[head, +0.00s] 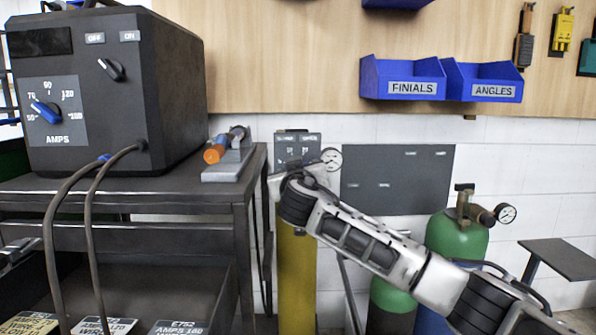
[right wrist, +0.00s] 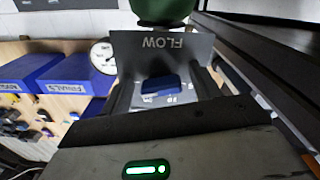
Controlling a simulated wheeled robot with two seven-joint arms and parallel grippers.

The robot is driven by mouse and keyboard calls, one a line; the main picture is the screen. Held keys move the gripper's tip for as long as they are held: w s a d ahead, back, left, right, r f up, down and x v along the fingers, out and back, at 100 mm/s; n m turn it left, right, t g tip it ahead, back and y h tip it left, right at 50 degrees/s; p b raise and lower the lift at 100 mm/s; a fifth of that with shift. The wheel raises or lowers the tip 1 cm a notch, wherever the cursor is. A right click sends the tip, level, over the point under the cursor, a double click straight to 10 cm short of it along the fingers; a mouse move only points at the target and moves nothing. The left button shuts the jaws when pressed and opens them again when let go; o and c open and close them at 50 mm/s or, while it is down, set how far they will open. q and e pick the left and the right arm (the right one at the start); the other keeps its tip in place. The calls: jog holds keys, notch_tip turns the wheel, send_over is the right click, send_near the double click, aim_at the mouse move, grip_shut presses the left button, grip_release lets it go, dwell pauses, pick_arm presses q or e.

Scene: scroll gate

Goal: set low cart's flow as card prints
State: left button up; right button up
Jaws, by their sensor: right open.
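The grey FLOW panel (right wrist: 190,46) is upside down in the right wrist view, with a blue knob (right wrist: 160,84) on it. My right gripper (right wrist: 163,92) is open, with one dark finger on each side of the knob; I cannot tell whether they touch it. In the head view the panel (head: 297,145) stands above a yellow cylinder (head: 296,265), and my right gripper (head: 284,182) is in front of it, its fingertips hidden. Printed cards (head: 104,326) (head: 180,327) lie at the bottom left; one reads AMPS 160, their flow lines are not legible. My left gripper is out of view.
A black AMPS machine (head: 110,95) with cables stands on a dark table (head: 190,188) left of my arm. A round gauge (head: 331,158) is beside the panel. A green cylinder (head: 456,240) stands behind my arm. Blue bins (head: 402,80) hang on the wall.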

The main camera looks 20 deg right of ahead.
jog(key=c, duration=1)
